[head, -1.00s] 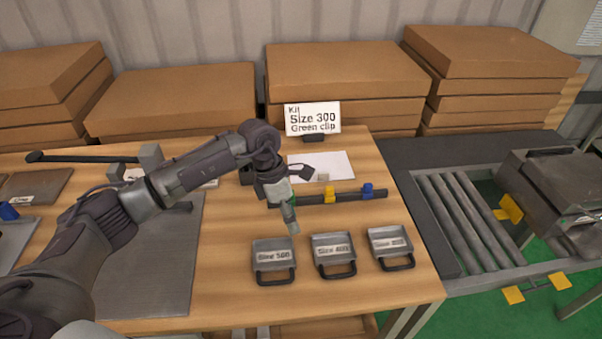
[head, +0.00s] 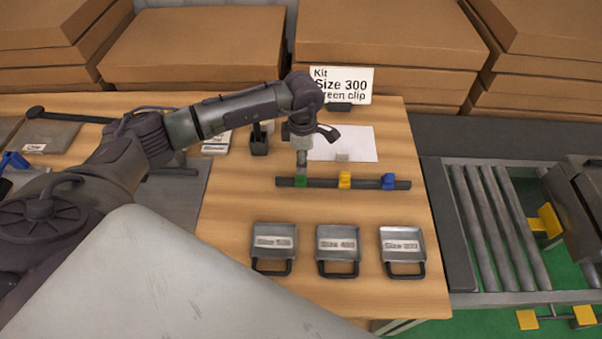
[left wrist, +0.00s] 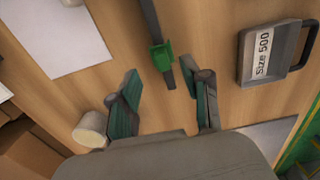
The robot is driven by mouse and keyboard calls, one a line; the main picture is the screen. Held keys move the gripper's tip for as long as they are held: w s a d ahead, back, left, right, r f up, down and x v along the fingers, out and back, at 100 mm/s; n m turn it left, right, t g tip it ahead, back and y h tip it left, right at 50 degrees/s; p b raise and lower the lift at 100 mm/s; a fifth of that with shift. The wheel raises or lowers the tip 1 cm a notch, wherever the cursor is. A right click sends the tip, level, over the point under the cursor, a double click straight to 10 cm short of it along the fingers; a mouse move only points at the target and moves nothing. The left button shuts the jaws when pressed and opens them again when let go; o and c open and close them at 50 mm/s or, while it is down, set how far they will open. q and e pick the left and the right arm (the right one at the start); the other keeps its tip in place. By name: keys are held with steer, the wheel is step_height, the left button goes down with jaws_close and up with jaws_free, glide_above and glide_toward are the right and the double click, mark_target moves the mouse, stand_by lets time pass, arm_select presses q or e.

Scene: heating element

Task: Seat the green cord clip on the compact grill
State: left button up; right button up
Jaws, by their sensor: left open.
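The green clip (head: 300,181) sits at the left end of a dark rail on the table, and it also shows on the rail in the left wrist view (left wrist: 162,57). My left gripper (head: 301,168) points down just above the clip. In the left wrist view its fingers (left wrist: 163,85) are spread and empty, with the clip ahead of the gap between them. A dark grey grill-like appliance (head: 582,205) stands at the right edge, partly cut off; I cannot tell if it is the compact grill. My right gripper is not seen.
A yellow clip (head: 345,180) and a blue clip (head: 389,181) share the rail. Three handled trays, including the left one (head: 273,240), lie in front. A sign reading Size 300, green clip (head: 341,84) stands behind. A roller conveyor (head: 490,225) is at right.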

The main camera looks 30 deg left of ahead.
mark_target(301, 177)
arm_select(q)
steer(key=shift+s+f+p, duration=0.2)
steer(key=shift+f+p, duration=0.6)
steer(key=shift+f, duration=0.3)
step_height(301, 177, down, 3)
steer(key=shift+a+f+p, duration=0.1)
steer(key=shift+f+p, duration=0.05)
steer(key=shift+p, duration=0.3)
steer(key=shift+f, duration=0.15)
steer(key=c, duration=0.8)
jaws_close()
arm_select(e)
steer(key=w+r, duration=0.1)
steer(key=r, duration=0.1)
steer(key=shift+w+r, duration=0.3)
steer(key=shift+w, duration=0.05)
